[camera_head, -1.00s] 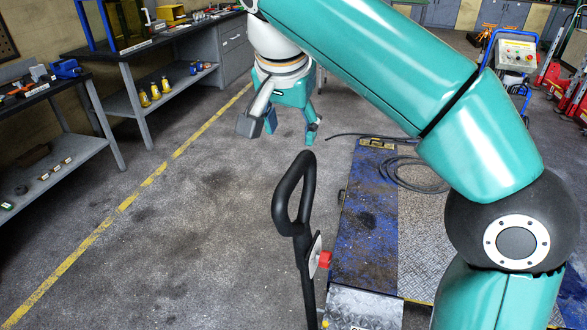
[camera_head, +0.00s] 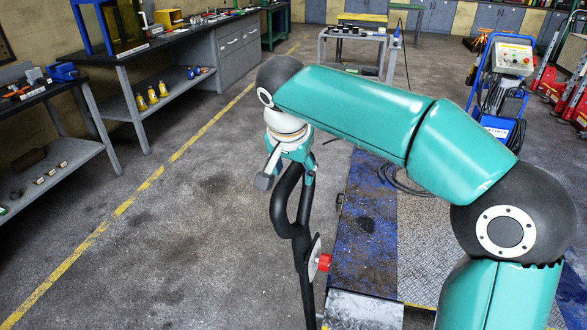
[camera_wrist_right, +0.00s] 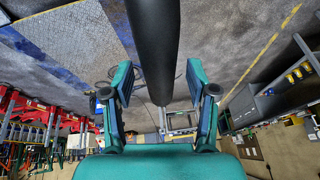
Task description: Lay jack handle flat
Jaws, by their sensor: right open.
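The jack handle (camera_head: 305,262) stands upright in the head view, a black bar with a loop grip at its top. A red knob (camera_head: 325,262) sits on its right side. My right gripper (camera_head: 305,175) is at the top of the loop and partly hides it. In the right wrist view, the black handle bar (camera_wrist_right: 155,45) runs between the two spread fingers of my open right gripper (camera_wrist_right: 160,85), with gaps on both sides. The jack's body is mostly below the picture. My left gripper is in neither view.
A blue lift platform (camera_head: 362,235) lies right of the handle, with a black cable (camera_head: 395,178) behind it. A workbench (camera_head: 150,50) stands at the left behind a yellow floor line (camera_head: 125,205). The floor left of the handle is clear.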

